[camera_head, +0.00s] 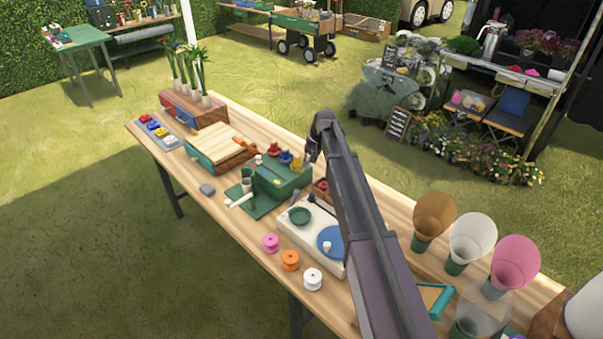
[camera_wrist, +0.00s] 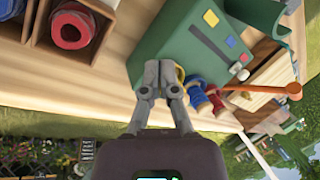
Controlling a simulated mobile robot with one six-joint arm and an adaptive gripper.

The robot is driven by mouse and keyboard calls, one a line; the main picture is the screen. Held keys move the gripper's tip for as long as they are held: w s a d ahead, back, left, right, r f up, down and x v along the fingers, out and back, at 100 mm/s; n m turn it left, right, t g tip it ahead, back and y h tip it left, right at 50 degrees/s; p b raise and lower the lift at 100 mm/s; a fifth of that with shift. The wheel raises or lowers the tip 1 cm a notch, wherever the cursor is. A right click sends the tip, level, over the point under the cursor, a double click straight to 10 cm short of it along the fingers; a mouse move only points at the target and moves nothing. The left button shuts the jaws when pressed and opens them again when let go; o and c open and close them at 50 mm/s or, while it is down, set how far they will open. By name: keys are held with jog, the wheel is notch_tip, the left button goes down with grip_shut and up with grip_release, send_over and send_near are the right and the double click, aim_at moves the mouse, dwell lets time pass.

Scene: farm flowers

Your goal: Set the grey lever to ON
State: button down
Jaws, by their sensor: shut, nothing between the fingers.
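A green box (camera_head: 280,181) stands on the wooden table, with red, blue and yellow spools along its far edge. In the wrist view the green box (camera_wrist: 185,45) shows blue, yellow and red patches on its face. A small pale grey piece (camera_wrist: 237,68) sits near its edge; I cannot tell whether it is the grey lever. No ON marking is readable. My gripper (camera_head: 311,158) is over the far right side of the box. In the wrist view my gripper (camera_wrist: 162,82) is shut and empty, overlapping the box edge beside the yellow and blue spools (camera_wrist: 193,88).
A white unit with a blue disc (camera_head: 331,241) stands right of the box, partly behind my arm. Pink, orange and white spools (camera_head: 290,260) line the front edge.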

aim_at(293, 202)
jog(key=shift+b+x, duration=4.7)
jog(key=shift+x, duration=0.35)
jog(key=s, duration=0.1)
jog(key=s+r+p, duration=0.1)
jog(key=shift+s+d+r, duration=0.15)
jog(key=shift+s+r, duration=0.05)
jog(key=shift+s, duration=0.2)
jog(key=shift+s+r+p, duration=0.1)
jog(key=shift+s+p, duration=0.25)
jog(key=shift+s, duration=0.2)
jog(key=shift+d, duration=0.3)
jog(key=shift+a+r, duration=0.1)
